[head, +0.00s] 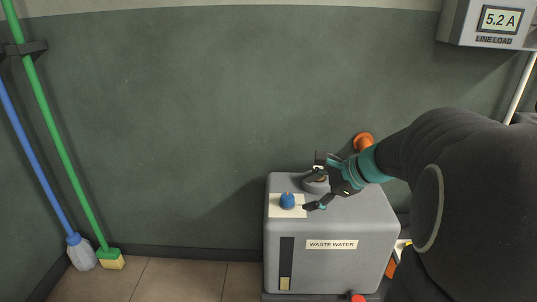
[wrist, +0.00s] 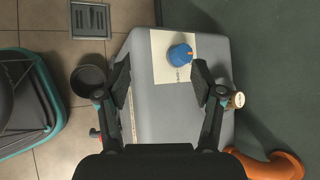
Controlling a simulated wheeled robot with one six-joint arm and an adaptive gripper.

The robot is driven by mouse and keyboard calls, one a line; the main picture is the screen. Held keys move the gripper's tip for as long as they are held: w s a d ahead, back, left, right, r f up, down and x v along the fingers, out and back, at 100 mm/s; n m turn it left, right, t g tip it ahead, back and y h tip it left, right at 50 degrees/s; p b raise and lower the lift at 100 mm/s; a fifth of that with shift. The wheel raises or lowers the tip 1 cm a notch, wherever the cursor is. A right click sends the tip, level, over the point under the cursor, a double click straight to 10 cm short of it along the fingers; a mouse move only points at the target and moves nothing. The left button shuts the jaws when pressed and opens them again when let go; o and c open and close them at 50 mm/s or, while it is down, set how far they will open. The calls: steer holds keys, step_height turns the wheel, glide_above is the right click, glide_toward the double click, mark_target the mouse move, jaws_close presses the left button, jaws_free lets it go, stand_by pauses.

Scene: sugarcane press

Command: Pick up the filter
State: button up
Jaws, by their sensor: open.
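A small blue round piece (head: 287,201), which I take to be the filter, sits on a pale card (head: 275,211) on top of the grey waste water tank (head: 360,267). In the wrist view the blue piece (wrist: 181,54) has a small orange mark, and the card (wrist: 161,72) has faint print beside it. My gripper (head: 315,182) is over the tank top, to the right of the blue piece. In the wrist view my gripper's fingers (wrist: 162,75) are spread and empty, with the blue piece beyond the tips, nearer the right finger. They appear apart from it.
An orange pipe elbow (head: 362,141) is at the wall behind the tank. A small tan-topped fitting (wrist: 237,100) is beside the right finger. A black round cup (wrist: 88,76) is left of the tank.

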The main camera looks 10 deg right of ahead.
steer(key=w+d+f+m+t, duration=0.1)
steer(key=w+d+m+t, duration=0.3)
steer(key=d, duration=0.4)
steer(key=w+d+f+m+t, duration=0.1)
steer(key=w+d+m, duration=0.2)
steer(key=d+m, duration=0.4)
steer(key=shift+n, duration=0.4)
steer(key=x, duration=0.8)
steer(key=d+x, duration=0.1)
steer(key=x, duration=0.4)
steer(key=shift+w, duration=0.4)
steer(key=c, duration=1.2)
